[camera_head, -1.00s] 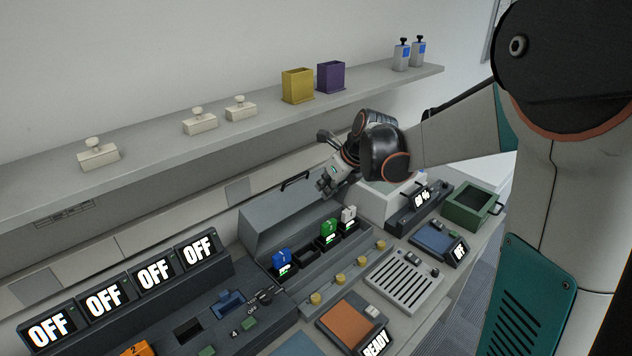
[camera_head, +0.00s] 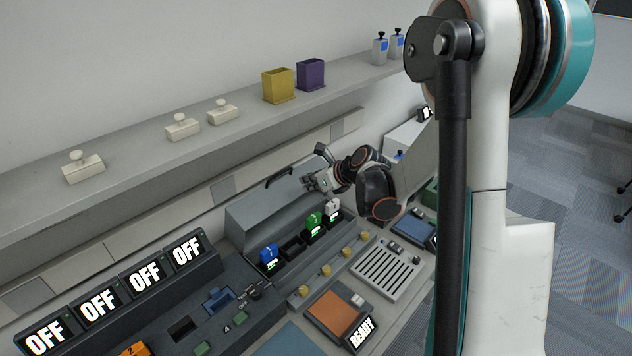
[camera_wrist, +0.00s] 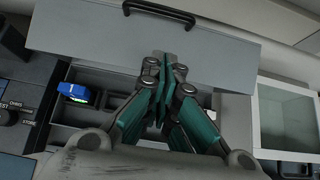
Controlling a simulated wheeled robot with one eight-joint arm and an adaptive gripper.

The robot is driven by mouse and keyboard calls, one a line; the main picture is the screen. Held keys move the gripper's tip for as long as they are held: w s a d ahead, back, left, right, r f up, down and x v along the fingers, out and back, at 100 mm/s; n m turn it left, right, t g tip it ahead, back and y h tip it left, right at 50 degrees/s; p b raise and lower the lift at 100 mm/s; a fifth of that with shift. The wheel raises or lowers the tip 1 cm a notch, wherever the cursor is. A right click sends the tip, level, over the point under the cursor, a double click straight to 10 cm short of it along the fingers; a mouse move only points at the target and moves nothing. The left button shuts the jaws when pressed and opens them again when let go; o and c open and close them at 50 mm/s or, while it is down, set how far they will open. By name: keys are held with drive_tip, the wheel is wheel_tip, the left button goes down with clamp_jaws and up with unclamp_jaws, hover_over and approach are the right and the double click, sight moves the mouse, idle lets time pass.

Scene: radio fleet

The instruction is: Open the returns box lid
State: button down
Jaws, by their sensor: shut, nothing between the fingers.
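No box is labelled as the returns box, so I cannot tell which it is. A grey hinged lid (camera_head: 275,192) with a black handle stands raised behind the radio charging bay; it fills the top of the wrist view (camera_wrist: 100,42). A pale box with a glassy panel (camera_wrist: 285,118) is to the right in the wrist view. A green box (camera_head: 431,192) is mostly hidden behind my arm. My gripper (camera_head: 309,184) is shut and empty near the right end of the raised lid. Its fingertips (camera_wrist: 166,66) overlap the lid's lower edge in the wrist view; contact is unclear.
Blue (camera_head: 269,252), green (camera_head: 313,220) and white (camera_head: 332,207) radios stand in the bay. A shelf (camera_head: 150,165) above holds yellow (camera_head: 278,86) and purple (camera_head: 310,74) bins. A slotted grille (camera_head: 385,268) and an orange pad (camera_head: 333,312) lie in front.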

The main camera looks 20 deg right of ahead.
sight(282, 178)
drive_tip(key=w, duration=0.1)
drive_tip(key=w+a+f, duration=0.1)
drive_tip(key=w, duration=0.1)
drive_tip(key=w+a+f, duration=0.1)
drive_tip(key=w, duration=0.1)
drive_tip(key=shift+f+b, duration=0.1)
drive_tip(key=shift+b, duration=0.2)
drive_tip(key=shift+w+a+r, duration=0.2)
drive_tip(key=shift+w+a, duration=0.15)
drive_tip(key=shift+w, duration=0.35)
drive_tip(key=shift+w+a, duration=0.1)
drive_tip(key=shift+w, duration=0.2)
drive_tip(key=shift+g, duration=0.4)
drive_tip(key=w, duration=0.1)
drive_tip(key=w+a, duration=0.1)
drive_tip(key=w, duration=0.1)
drive_tip(key=w+a, duration=0.1)
drive_tip(key=w, duration=0.1)
drive_tip(key=shift+f+b, duration=0.1)
drive_tip(key=shift+b, duration=0.25)
drive_tip(key=shift+s, duration=0.1)
